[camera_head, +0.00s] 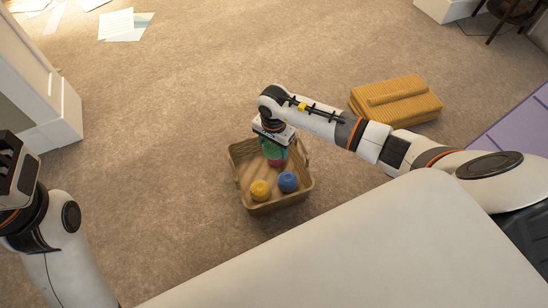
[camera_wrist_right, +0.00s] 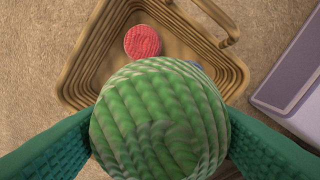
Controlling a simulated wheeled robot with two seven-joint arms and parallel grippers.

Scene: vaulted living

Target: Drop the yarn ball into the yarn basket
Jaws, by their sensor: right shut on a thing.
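A green yarn ball (camera_wrist_right: 160,112) fills the lower middle of the right wrist view, between the two teal fingers of my right gripper (camera_wrist_right: 160,135). The gripper is shut on it. In the head view my right gripper (camera_head: 273,148) points down over the back part of the brown yarn basket (camera_head: 282,203). The basket rim also shows behind the ball in the wrist view (camera_wrist_right: 88,62). The ball's underside and its height above the basket floor are hard to tell. Part of my left arm is at the left edge; its fingers do not show.
A yellow ball (camera_head: 260,190) and a blue ball (camera_head: 288,181) lie in the basket's front part. A red ball (camera_wrist_right: 141,41) lies in it too. A ribbed yellow-brown block (camera_head: 395,100) stands right. Papers (camera_head: 125,24) lie far left. Carpet around the basket is clear.

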